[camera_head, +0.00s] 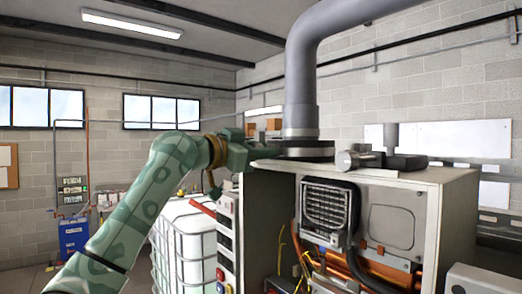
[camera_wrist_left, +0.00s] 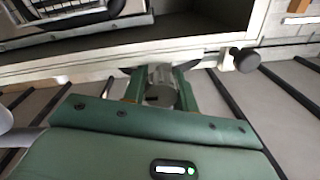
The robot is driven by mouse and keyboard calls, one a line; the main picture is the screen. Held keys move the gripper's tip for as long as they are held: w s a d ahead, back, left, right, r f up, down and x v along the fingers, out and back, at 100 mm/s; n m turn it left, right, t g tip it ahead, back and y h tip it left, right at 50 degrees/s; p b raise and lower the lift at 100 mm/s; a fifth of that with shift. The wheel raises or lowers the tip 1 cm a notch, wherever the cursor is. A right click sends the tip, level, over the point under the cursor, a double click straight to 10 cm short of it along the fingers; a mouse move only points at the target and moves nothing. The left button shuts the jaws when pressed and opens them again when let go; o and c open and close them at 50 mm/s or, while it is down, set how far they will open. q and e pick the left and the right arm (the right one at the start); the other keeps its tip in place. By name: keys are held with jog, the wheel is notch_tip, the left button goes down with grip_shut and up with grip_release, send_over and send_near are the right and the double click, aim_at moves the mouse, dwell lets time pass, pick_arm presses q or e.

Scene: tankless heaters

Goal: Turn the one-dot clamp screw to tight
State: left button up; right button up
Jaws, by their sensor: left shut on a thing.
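My left gripper (camera_head: 262,143) reaches in from the left, level with the heater top, beside the dark clamp ring (camera_head: 304,151) at the foot of the grey flue pipe (camera_head: 300,80). In the left wrist view, its two fingers (camera_wrist_left: 161,90) are shut on a short silvery cylinder, which looks like a clamp screw head (camera_wrist_left: 161,76). A dark slot shows on its near face. I cannot make out any dot mark, so I cannot tell which screw this is. The gripper hides the screw in the head view. My right gripper is not in view.
The open heater cabinet (camera_head: 450,195) stands at right, with a silvery fitting (camera_head: 358,158) and a dark block on top. A dark round knob (camera_wrist_left: 245,60) sits right of the fingers in the wrist view. A white caged tank (camera_head: 186,240) stands behind my arm.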

pick_arm(q)
jog(key=o, duration=1)
jog(key=shift+b+v, duration=3.95)
jog(key=shift+v, duration=4.25)
jog(key=shift+c, duration=0.2)
